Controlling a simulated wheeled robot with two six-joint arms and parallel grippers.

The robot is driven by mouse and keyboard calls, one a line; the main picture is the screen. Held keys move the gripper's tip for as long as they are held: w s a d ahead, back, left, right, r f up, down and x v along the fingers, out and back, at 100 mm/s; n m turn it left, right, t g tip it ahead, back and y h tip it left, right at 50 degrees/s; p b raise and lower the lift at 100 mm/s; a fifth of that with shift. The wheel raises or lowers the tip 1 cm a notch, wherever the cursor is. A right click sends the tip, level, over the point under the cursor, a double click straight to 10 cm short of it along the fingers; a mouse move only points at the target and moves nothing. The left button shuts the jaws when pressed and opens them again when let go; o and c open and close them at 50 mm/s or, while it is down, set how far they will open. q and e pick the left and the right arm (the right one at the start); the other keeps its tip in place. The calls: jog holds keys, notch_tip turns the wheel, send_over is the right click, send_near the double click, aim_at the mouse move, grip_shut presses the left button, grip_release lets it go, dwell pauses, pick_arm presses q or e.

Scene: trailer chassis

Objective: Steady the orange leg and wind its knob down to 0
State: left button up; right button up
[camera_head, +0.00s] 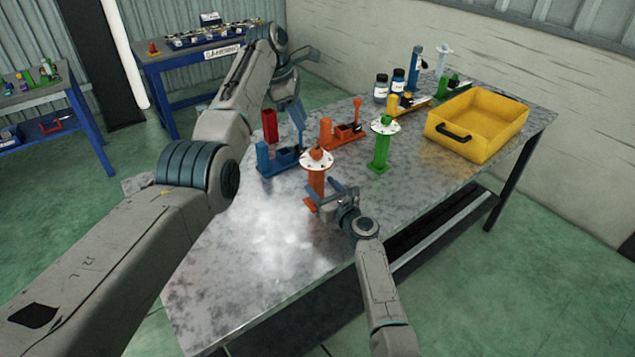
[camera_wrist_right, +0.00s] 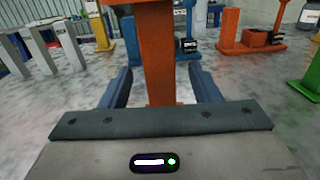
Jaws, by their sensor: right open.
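The orange leg (camera_head: 316,181) stands upright on the metal table, with a white dial disc and an orange knob (camera_head: 317,154) on top. My right gripper (camera_head: 326,199) is open around the lower part of the leg. In the right wrist view the leg (camera_wrist_right: 157,55) stands between the two open fingers (camera_wrist_right: 160,88), with visible gaps on both sides. The dial's numbers are too small to read. My left gripper (camera_head: 292,88) is raised above and behind the leg, apart from the knob. Its finger opening is unclear from this angle.
A blue fixture (camera_head: 280,160) and an orange fixture (camera_head: 341,134) stand behind the leg. A green leg (camera_head: 380,152) is to the right. A yellow tray (camera_head: 475,148) and dark bottles (camera_head: 381,88) are farther back. The table's near left area (camera_head: 260,240) is clear.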

aim_at(320, 184)
jog(key=shift+x, duration=1.8)
